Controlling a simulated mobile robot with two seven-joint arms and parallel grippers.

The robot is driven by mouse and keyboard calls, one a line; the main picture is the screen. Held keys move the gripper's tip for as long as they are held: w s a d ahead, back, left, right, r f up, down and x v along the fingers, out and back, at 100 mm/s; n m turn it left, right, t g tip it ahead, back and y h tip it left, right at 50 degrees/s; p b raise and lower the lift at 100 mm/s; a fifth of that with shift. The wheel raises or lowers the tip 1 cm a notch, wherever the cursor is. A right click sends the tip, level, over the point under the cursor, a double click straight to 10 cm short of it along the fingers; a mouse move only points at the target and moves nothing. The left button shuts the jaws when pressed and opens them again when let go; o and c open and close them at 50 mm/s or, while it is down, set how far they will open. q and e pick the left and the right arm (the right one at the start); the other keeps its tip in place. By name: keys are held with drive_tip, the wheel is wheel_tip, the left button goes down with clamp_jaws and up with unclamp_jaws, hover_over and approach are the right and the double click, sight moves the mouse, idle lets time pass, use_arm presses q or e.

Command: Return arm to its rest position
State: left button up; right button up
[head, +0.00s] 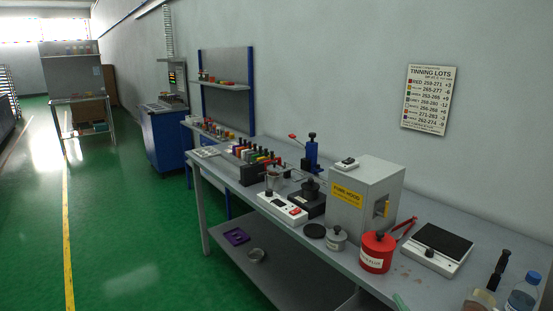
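Neither of my grippers shows in the head view, and no arm link is clearly visible. The grey workbench (300,234) runs along the right wall. On it stand a grey fume hood box (385,181) with a yellow label, a red can (377,252) and a small metal pot (336,239). A white power strip-like unit (282,208) with a red switch lies near the front edge. A rack of several coloured items (258,160) stands at the bench's far part.
A black-topped scale-like device (438,250) and a bottle (522,294) stand at the near right. A wall chart (428,98) hangs above. The green floor (130,220) to the left is open.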

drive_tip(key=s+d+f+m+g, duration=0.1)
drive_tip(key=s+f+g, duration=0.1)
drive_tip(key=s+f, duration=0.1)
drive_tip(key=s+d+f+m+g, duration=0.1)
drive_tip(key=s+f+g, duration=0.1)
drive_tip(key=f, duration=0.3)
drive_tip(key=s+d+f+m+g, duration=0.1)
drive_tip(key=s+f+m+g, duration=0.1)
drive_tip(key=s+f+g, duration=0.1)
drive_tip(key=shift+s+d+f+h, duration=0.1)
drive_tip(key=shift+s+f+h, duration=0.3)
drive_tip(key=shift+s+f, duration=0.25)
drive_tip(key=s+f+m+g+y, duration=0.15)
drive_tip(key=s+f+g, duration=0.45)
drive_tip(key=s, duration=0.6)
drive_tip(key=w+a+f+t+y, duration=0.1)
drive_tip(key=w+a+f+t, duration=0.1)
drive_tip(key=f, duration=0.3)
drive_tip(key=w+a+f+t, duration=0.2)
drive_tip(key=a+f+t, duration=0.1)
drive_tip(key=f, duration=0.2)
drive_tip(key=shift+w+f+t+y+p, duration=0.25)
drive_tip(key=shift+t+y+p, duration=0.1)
drive_tip(key=shift+p, duration=0.1)
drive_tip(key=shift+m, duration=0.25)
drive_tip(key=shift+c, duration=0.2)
